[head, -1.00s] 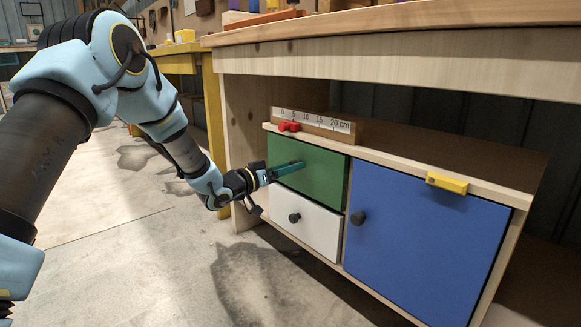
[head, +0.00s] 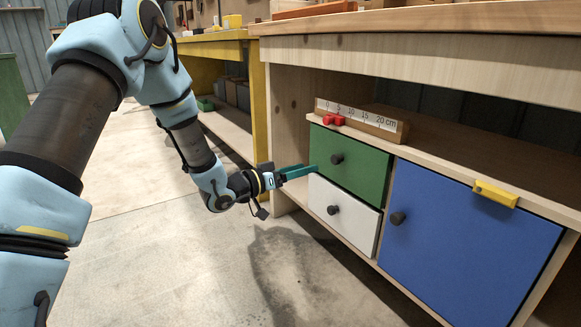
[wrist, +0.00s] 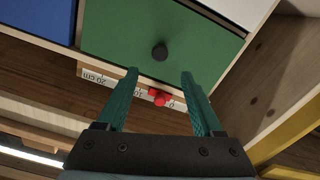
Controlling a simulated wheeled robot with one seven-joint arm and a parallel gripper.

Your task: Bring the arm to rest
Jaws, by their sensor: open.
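My gripper (head: 312,169) is at the end of my blue and black arm, just in front of the left side of the green drawer (head: 362,172). In the wrist view my gripper (wrist: 160,74) shows two teal fingers spread apart with nothing between them. The dark knob (wrist: 160,52) of the green drawer is beyond the fingertips, clear of them. The knob (head: 337,159) also shows uncovered in the head view. The green drawer looks shut, nearly flush with the cabinet front.
Below is a white drawer (head: 345,222); to the right is a blue door (head: 465,250) with a yellow block (head: 496,194) above it. A yellow bench leg (head: 258,110) stands behind my gripper. Left floor is clear.

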